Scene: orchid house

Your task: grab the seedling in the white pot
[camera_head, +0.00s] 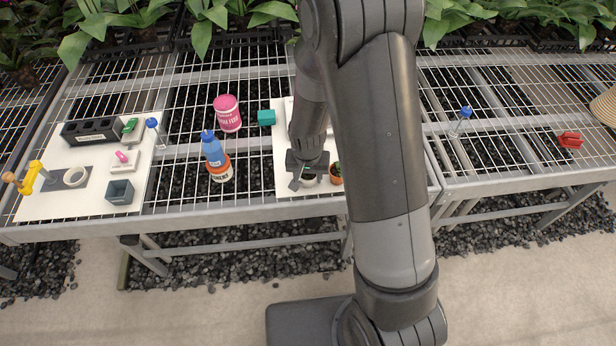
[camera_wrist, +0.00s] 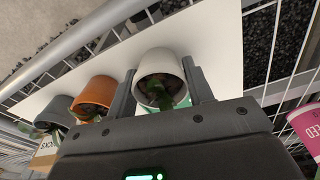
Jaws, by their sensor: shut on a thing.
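The white pot (camera_wrist: 157,62) with its green seedling (camera_wrist: 165,98) stands between the two fingers of my gripper (camera_wrist: 158,84) in the wrist view. The fingers are shut on the pot from both sides. In the head view my gripper (camera_head: 308,176) is low over the white board in the middle of the bench, and only a little of the white pot shows beneath it. The seedling's lower part is hidden by the gripper body in the wrist view.
A terracotta pot (camera_wrist: 97,92) stands close beside my gripper, with a grey pot (camera_wrist: 55,115) beyond it. The mesh bench's front edge is near.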

